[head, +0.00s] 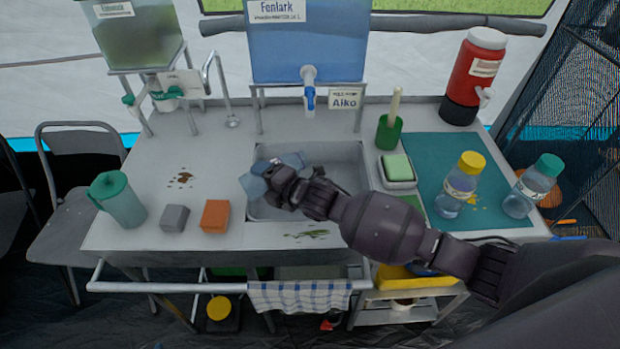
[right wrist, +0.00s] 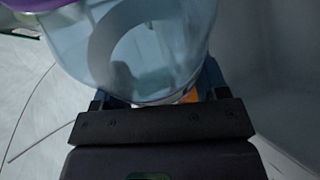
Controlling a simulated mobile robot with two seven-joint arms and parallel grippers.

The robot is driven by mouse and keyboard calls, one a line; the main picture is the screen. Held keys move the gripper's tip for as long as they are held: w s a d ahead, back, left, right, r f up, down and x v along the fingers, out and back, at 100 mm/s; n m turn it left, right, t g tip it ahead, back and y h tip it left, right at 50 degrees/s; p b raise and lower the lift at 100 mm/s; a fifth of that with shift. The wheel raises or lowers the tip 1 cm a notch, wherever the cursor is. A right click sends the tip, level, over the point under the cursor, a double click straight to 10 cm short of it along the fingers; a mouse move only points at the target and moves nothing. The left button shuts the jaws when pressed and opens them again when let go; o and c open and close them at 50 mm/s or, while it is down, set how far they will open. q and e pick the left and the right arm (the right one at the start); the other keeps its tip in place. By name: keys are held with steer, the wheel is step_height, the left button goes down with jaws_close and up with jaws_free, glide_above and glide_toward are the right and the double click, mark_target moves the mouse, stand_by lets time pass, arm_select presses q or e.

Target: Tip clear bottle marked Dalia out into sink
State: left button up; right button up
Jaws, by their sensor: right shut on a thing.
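My right gripper (head: 271,175) is over the left part of the sink (head: 348,172), shut on a clear bottle. In the right wrist view the bottle (right wrist: 152,60) is between the fingers, see-through, with a pale label band and something purple at the top left. Its label text cannot be read. In the head view my gripper hides most of it, so its exact tilt is unclear. No liquid can be seen running out. My left gripper is not in view.
A yellow-capped bottle (head: 460,186) and a teal-capped bottle (head: 533,187) stand on the right, by the teal mat (head: 425,165). A blue tank (head: 308,50) with a tap is behind the sink. A jug (head: 118,200), grey block (head: 174,218) and orange sponge (head: 214,216) stand left.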

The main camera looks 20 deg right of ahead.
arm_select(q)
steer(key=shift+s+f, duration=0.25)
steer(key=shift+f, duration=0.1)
arm_select(e)
steer(key=shift+f, duration=0.15)
arm_select(q)
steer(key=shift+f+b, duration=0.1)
steer(key=shift+b, duration=0.2)
arm_select(e)
steer(key=shift+m, duration=0.3)
steer(key=shift+d+f+y, duration=0.1)
steer(key=shift+f+y, duration=0.05)
steer(key=shift+y, duration=0.15)
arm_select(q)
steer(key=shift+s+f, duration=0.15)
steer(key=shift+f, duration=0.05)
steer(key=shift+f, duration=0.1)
arm_select(e)
steer(key=shift+d+m, duration=0.1)
steer(key=shift+m, duration=0.3)
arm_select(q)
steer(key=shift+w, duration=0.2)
arm_select(e)
steer(key=shift+s+a, duration=0.1)
steer(key=shift+a, duration=0.15)
